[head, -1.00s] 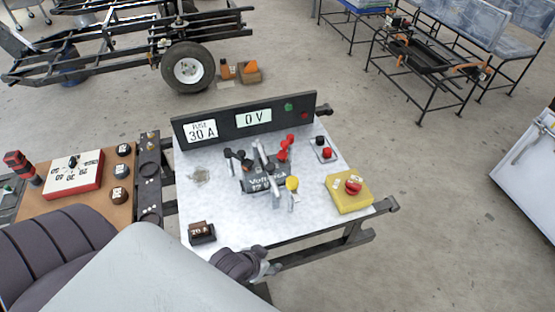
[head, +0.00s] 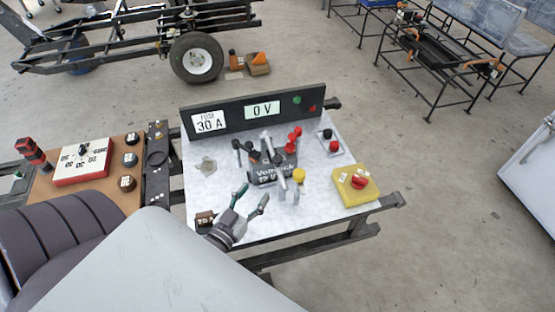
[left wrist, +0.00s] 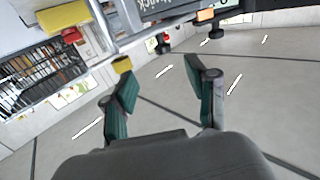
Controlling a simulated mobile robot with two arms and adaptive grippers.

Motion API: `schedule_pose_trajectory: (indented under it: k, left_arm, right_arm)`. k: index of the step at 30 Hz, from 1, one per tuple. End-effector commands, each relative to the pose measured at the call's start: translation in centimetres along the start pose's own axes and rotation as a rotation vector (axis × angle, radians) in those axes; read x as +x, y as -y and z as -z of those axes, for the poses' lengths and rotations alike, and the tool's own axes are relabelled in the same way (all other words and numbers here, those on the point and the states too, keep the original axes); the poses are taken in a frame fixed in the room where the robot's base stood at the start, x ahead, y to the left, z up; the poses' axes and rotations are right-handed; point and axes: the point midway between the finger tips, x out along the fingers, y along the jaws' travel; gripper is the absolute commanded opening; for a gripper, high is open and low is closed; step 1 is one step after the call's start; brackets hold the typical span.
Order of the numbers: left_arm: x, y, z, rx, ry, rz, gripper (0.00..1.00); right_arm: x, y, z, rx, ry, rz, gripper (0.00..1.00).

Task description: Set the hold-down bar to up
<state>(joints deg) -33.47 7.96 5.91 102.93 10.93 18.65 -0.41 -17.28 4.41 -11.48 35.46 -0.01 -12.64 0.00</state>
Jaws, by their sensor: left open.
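The dark battery (head: 262,176), lettered with 12 V, sits in the middle of the white bench panel. A grey metal bar (head: 281,170), which looks like the hold-down bar, lies across it; I cannot clearly tell its position. A yellow knob (head: 298,175) is beside the bar's near right end. In the left wrist view, the battery (left wrist: 165,8) and the yellow knob (left wrist: 122,65) show at the top. My left gripper (head: 252,195) is open and empty, in front of the battery and apart from it. It also shows in the left wrist view (left wrist: 160,78). My right gripper is out of view.
A black display board (head: 232,119) reading 30 A and 0 V stands behind the battery. A yellow box with a red button (head: 356,187) is at right. A brown fuse block (head: 204,220) is at the near left. The panel's front right is clear.

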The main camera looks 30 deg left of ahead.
Motion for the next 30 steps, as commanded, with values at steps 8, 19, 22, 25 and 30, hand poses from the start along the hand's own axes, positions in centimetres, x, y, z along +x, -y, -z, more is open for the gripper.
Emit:
schedule_pose_trajectory:
  k: [8,19,22,25,30]
  left_arm:
    - [3.0,0.2,0.6,0.000,-0.026,0.004,0.58]
    - [10.7,0.2,0.7,-0.001,-0.022,0.004,0.58]
    - [12.1,0.3,0.6,-0.001,-0.021,0.004,0.58]
    - [13.1,0.3,0.6,-0.001,-0.020,0.004,0.58]
    - [13.7,0.3,0.6,-0.001,-0.019,0.004,0.58]
  right_arm:
    - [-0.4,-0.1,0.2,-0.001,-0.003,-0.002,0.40]
    - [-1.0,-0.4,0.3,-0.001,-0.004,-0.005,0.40]
    - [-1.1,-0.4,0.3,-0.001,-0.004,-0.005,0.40]
    - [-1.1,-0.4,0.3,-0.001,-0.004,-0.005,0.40]
    - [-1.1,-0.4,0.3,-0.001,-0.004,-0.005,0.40]
